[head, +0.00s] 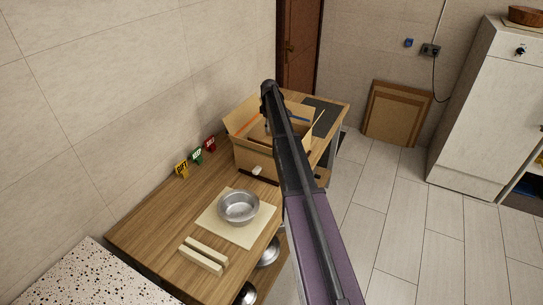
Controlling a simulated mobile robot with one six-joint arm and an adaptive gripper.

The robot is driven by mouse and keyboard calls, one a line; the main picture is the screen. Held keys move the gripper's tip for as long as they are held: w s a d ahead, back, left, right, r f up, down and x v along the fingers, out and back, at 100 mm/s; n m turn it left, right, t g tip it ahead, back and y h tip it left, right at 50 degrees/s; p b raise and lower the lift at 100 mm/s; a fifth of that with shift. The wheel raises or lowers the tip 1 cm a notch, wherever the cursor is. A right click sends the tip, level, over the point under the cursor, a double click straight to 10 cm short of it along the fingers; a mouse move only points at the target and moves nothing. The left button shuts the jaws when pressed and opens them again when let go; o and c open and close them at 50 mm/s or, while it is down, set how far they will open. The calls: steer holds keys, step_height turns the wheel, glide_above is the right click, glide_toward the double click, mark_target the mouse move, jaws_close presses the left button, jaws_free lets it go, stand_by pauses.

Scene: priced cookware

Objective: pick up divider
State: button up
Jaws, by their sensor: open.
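An open cardboard box (256,160) with raised flaps stands on the wooden counter. My arm reaches across it, and my gripper (268,130) points down at the box opening, small and partly covered by my arm. I take it as open, with nothing seen between its fingers. The divider cannot be made out for certain; the inside of the box is mostly hidden by its walls and my arm. Strips of orange and blue show near the box's upper edges.
A steel bowl (239,206) sits on a pale square board (262,226). Two pale bars (204,256) lie in front. Yellow (181,169), green (196,156) and red (210,145) tags stand along the wall. More metal cookware (268,252) is below the counter. The floor at right is clear.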

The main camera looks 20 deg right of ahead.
steer(key=shift+f, duration=0.15)
step_height(320, 180, down, 8)
steer(key=b, duration=0.8)
steer(key=shift+f+b, duration=0.2)
steer(key=shift+b, duration=0.15)
steer(key=shift+f, duration=0.1)
stand_by(0.3)
steer(key=shift+w+d+f+b, duration=0.1)
steer(key=shift+d+f+b, duration=0.05)
steer(key=shift+f+b, duration=2.4)
steer(key=shift+r, duration=0.1)
jaws_close()
